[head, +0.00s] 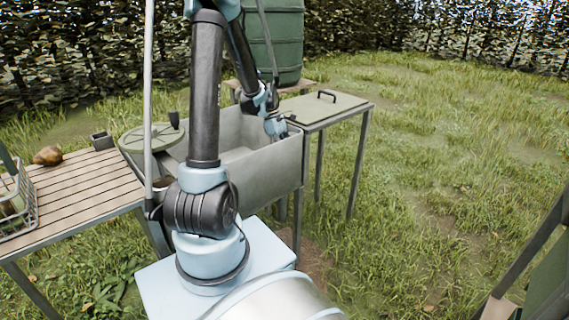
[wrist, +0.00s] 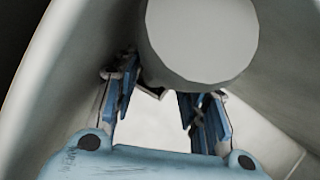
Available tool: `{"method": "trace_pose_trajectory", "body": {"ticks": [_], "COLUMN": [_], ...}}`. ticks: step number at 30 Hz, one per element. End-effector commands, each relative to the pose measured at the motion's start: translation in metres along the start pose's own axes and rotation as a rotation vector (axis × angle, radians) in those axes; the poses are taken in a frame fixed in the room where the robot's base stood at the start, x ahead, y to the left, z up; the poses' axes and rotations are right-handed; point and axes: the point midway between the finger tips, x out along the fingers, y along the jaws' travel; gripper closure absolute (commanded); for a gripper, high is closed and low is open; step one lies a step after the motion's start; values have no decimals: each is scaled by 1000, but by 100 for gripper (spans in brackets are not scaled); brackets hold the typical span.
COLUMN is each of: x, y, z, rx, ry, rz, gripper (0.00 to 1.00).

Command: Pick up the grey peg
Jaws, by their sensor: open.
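In the wrist view, a large pale grey round end face (wrist: 203,38), which looks like the grey peg, fills the top centre. My gripper (wrist: 160,95) shows below it with its blue fingers apart and nothing clearly held between them. The round face lies just beyond or over the fingertips; I cannot tell whether they touch it. In the head view, my gripper's wrist end reaches down into the grey trough (head: 262,168) near its right end. The near wall hides the fingertips, and I cannot pick out the peg there.
Pale curved walls close in on both sides in the wrist view. A slatted table (head: 85,190) at left holds a brown pear (head: 48,155), a small dark box (head: 102,141) and a wire basket (head: 32,212). A lidded side table (head: 325,107) adjoins the trough. Grass lies open at right.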

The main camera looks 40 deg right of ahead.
Motion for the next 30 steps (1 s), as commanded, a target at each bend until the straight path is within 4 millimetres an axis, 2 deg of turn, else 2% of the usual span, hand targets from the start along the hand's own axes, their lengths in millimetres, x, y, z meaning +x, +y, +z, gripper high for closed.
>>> {"method": "trace_pose_trajectory", "body": {"ticks": [3, 6, 15, 20, 21, 30], "x": [15, 22, 25, 25, 25, 24], "y": [0, 0, 0, -1, -1, -1], "z": [0, 0, -1, -2, -2, -1], "rx": [1, 0, -1, -2, -2, -2], "ry": [0, 0, 0, 0, 0, 0], "rz": [0, 0, 0, 1, 1, 1], "gripper": [60, 60, 60, 96, 100, 100]}}
